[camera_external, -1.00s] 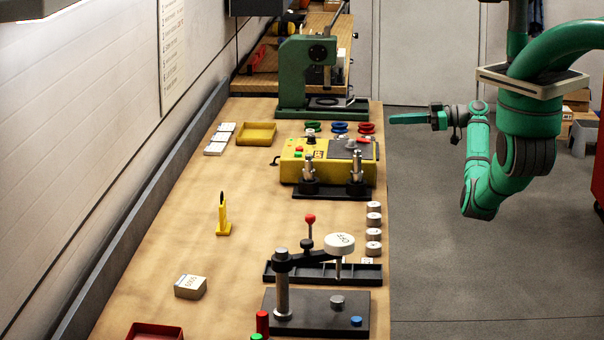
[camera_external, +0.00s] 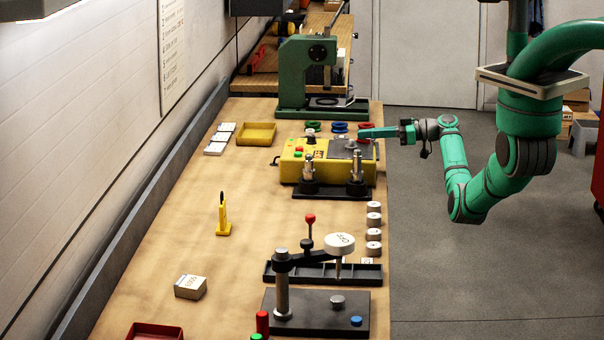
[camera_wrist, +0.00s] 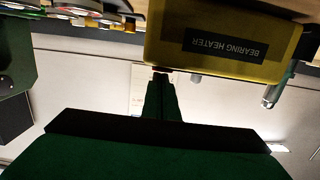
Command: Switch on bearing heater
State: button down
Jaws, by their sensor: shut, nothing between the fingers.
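The bearing heater (camera_external: 290,169) is a yellow box on the bench, with a dark panel, a red and a green button at its left end and small knobs on top. In the wrist view its yellow side (camera_wrist: 165,45) carries an upside-down label reading BEARING HEATER. My gripper (camera_external: 364,133) is shut and empty, pointing left at the heater's right end. In the wrist view the shut fingertips (camera_wrist: 160,76) lie just by the yellow side; I cannot tell whether they touch it. The gripper hides part of the heater's right top.
Two metal posts on a dark base (camera_external: 333,191) stand in front of the heater. A green press (camera_external: 293,75) stands behind it, with coloured rings (camera_external: 340,127) between. A yellow tray (camera_external: 256,134) is to the left.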

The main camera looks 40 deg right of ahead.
aim_at(368, 140)
dwell(0.3)
jog(key=shift+w+f, duration=0.1)
jog(key=shift+f, duration=0.05)
notch_tip(368, 140, up, 4)
jog(key=shift+r, duration=0.15)
jog(key=s+d+r, duration=0.3)
jog(key=s+d, duration=0.3)
jog(key=shift+s+r, duration=0.15)
dwell(0.6)
